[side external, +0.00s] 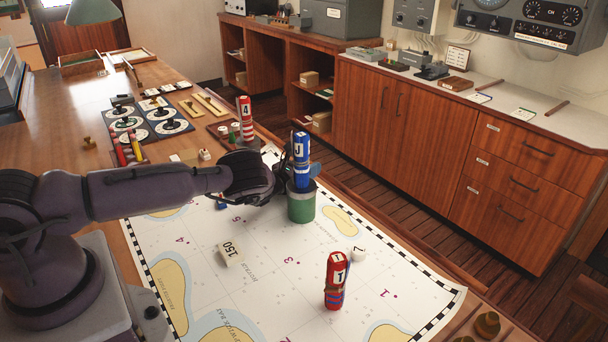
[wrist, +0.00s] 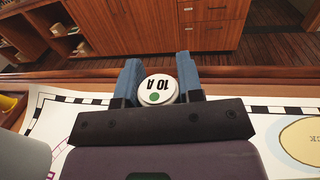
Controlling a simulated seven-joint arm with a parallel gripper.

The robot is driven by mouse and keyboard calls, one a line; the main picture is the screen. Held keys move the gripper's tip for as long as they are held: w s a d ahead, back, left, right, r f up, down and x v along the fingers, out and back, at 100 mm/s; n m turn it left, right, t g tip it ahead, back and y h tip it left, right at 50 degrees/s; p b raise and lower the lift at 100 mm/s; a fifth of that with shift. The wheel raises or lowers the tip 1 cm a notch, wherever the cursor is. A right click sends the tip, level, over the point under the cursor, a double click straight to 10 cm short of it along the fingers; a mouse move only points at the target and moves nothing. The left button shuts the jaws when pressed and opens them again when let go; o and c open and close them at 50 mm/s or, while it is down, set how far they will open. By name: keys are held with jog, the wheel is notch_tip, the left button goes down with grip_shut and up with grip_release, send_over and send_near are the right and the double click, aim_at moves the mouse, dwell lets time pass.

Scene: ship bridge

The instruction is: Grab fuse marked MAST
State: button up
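My gripper (side external: 296,178) reaches over the chart, beside a blue piece marked J (side external: 301,150) and a green cylinder (side external: 301,207). In the wrist view its two blue fingers (wrist: 162,85) stand partly closed on either side of a round white end cap marked "10 A" with a green dot (wrist: 158,91). The fingers appear to touch the capped piece on both sides. Its body is hidden below the cap, and I cannot tell for sure that it is the green cylinder. I cannot read the word MAST on anything.
A red piece marked 1 (side external: 336,280), a white block marked 150 (side external: 230,252) and a small white cylinder (side external: 357,254) are on the chart (side external: 275,305). Another red piece marked 4 (side external: 245,118) stands farther back. Dial panels (side external: 146,122) lie behind my arm.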

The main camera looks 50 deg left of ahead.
jog(key=c, duration=0.3)
notch_tip(320, 180, up, 10)
dwell(0.4)
